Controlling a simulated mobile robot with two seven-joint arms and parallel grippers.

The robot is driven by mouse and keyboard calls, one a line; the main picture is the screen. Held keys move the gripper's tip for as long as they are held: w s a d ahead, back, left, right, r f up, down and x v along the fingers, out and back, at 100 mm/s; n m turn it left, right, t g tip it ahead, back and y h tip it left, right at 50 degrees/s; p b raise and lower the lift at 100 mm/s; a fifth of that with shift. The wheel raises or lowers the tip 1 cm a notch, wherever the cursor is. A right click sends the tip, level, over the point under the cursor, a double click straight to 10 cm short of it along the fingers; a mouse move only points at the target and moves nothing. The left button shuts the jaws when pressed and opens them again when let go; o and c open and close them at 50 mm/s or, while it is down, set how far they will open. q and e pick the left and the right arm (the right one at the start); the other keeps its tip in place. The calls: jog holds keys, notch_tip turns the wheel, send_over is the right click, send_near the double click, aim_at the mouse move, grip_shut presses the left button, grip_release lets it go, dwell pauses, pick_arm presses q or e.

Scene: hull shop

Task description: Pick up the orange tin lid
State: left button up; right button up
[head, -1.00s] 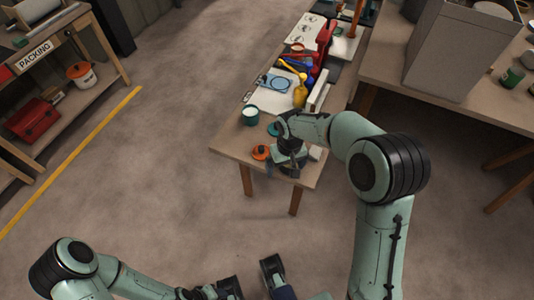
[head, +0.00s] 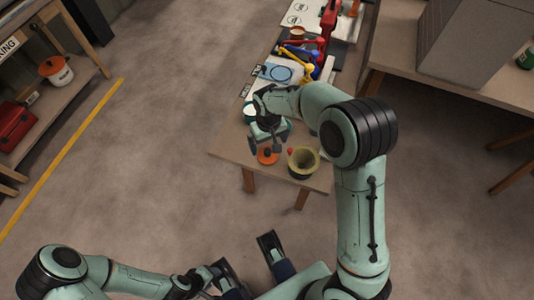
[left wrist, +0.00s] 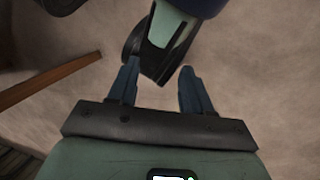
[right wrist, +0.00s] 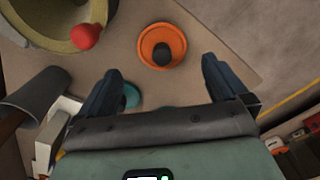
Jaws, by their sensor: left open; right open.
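The orange tin lid (head: 268,156) lies near the table's front left corner, a round orange disc with a dark knob. In the right wrist view the lid (right wrist: 162,46) is ahead of the fingertips, between their lines and apart from them. My right gripper (head: 267,147) is open and empty, just above and behind the lid in the head view; its two fingers also show in the right wrist view (right wrist: 163,72). My left gripper (left wrist: 157,72) is open and empty over the floor, away from the table.
An olive round pot (head: 303,161) stands right of the lid, with a small red ball-like thing (right wrist: 86,37) at its rim. A teal round thing (right wrist: 131,96) lies near the right fingers. A grey cup-like thing (right wrist: 38,92) is at left. Tools crowd the table's far part.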

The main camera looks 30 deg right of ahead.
aim_at(268, 151)
notch_tip(268, 151, down, 6)
jog(key=shift+a+r+b, duration=0.1)
jog(key=shift+a+b, duration=0.05)
jog(key=shift+b, duration=0.7)
pick_arm(q)
jog(key=w+f, duration=0.1)
jog(key=w+a+f+t, duration=0.1)
jog(key=shift+w+a, duration=0.1)
jog(key=shift+w, duration=0.25)
pick_arm(e)
jog(key=c, duration=0.9)
